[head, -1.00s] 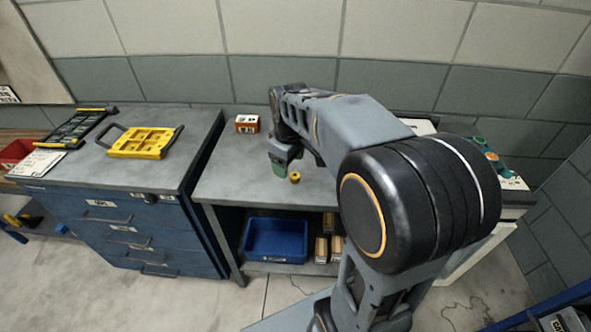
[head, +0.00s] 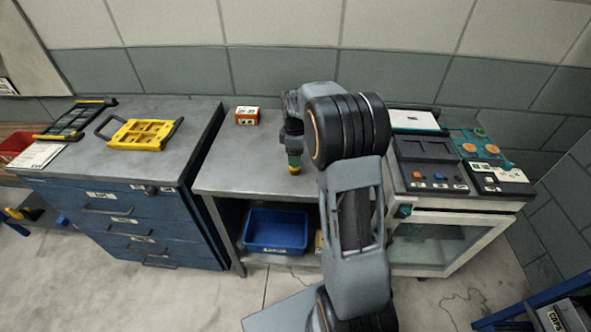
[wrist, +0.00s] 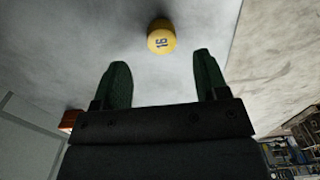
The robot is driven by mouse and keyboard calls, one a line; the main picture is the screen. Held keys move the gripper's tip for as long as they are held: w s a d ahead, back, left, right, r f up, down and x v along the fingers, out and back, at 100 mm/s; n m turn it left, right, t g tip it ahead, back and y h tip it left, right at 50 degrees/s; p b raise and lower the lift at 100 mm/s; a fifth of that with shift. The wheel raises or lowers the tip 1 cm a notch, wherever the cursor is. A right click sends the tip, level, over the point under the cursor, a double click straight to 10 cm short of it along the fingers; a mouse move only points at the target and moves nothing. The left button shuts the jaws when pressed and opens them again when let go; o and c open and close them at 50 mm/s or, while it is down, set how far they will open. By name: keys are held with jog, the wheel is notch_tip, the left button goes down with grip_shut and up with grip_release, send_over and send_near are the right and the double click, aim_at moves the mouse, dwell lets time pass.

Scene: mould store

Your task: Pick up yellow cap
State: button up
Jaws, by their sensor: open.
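The yellow cap (wrist: 161,38) sits on the grey bench top, with a dark "16" mark facing the wrist camera. In the head view the yellow cap (head: 293,170) shows just below the fingertips, near the bench's front edge. My gripper (wrist: 160,75) is open and empty, with its two green fingers apart. The cap lies ahead of the gap between the fingers, roughly centred, and is not between them. In the head view my gripper (head: 294,160) points down over the cap; I cannot tell the exact height.
An orange-and-white box (head: 247,117) stands at the back of the bench. A blue bin (head: 275,232) is on the shelf below. A yellow tray (head: 142,138) lies on the left cabinet (head: 120,225). A machine with buttons (head: 438,175) stands right. Bench space left of my gripper is clear.

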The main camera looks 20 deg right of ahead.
aim_at(295, 170)
jog(key=shift+a+f+p, duration=0.15)
jog(key=shift+f+p, duration=0.2)
jog(key=shift+f, duration=2.6)
jog(key=c, duration=1)
jog(key=shift+r, duration=0.1)
